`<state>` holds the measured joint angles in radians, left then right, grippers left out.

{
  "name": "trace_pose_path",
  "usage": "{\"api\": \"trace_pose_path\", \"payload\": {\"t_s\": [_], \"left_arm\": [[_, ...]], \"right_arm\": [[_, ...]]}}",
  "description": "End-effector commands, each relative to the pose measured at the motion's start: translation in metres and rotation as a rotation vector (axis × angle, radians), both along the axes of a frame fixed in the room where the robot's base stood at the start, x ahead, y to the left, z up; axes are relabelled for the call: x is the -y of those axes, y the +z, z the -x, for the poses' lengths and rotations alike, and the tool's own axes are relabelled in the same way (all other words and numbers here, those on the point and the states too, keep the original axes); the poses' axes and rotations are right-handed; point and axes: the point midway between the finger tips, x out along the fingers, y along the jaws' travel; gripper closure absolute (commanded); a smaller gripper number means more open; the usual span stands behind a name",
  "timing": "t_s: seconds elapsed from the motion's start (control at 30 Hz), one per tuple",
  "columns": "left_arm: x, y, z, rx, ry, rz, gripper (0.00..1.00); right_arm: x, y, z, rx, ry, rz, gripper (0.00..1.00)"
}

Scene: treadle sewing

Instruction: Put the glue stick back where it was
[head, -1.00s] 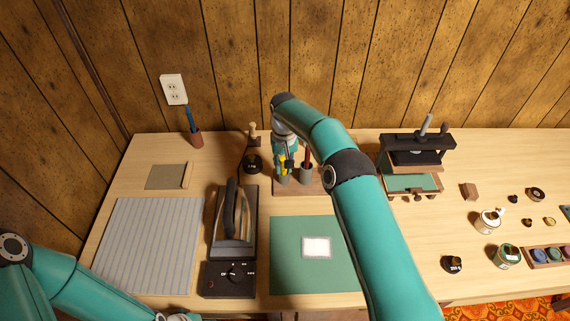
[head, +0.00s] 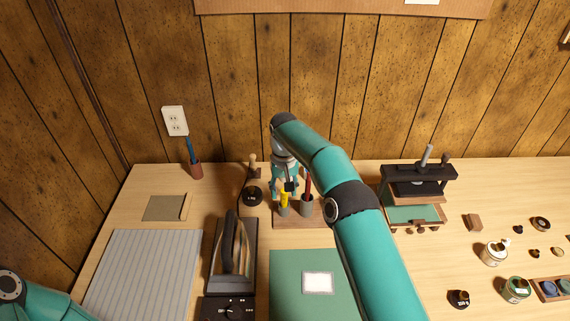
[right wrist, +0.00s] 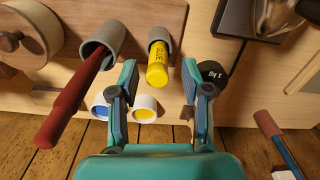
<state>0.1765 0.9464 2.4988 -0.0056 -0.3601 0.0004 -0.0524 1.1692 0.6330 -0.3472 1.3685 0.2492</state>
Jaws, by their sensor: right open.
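The yellow glue stick (head: 284,199) stands in the left grey cup (head: 283,210) of a wooden holder on the table. In the right wrist view the glue stick (right wrist: 157,70), lettered "GLUE", sticks out of its grey cup (right wrist: 160,38). My right gripper (head: 287,187) is open just above the glue stick. In the right wrist view its two fingers (right wrist: 159,80) are spread, one on each side of the stick's end, with gaps visible. My left gripper is out of view; only part of the left arm shows.
A red-handled tool (right wrist: 75,95) leans out of the neighbouring cup, close to my left-hand finger in the wrist view. A black 1 kg weight (head: 252,196) stands left of the holder, the iron (head: 231,250) nearer. A green mat (head: 290,268) lies in front.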

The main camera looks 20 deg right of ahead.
Motion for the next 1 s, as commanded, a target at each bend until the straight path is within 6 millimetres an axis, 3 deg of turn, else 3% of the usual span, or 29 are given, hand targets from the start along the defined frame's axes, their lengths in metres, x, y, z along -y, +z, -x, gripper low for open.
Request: {"api": "trace_pose_path", "payload": {"t_s": [0.07, 0.17, 0.43, 0.63, 1.0], "left_arm": [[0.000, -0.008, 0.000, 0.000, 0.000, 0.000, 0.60], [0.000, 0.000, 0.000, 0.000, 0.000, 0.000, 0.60], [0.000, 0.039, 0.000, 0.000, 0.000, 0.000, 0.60], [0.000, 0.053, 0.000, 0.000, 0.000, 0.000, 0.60], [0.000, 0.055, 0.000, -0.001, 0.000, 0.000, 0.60]], "right_arm": [[-0.001, 0.017, 0.000, 0.007, 0.000, -0.001, 0.52], [-0.001, 0.046, 0.000, 0.006, -0.001, -0.001, 0.52], [0.000, 0.112, 0.001, 0.001, -0.001, -0.001, 0.52], [0.001, 0.128, 0.001, -0.001, -0.001, 0.000, 0.52], [0.001, 0.130, 0.001, -0.001, -0.001, 0.000, 0.52]]}}
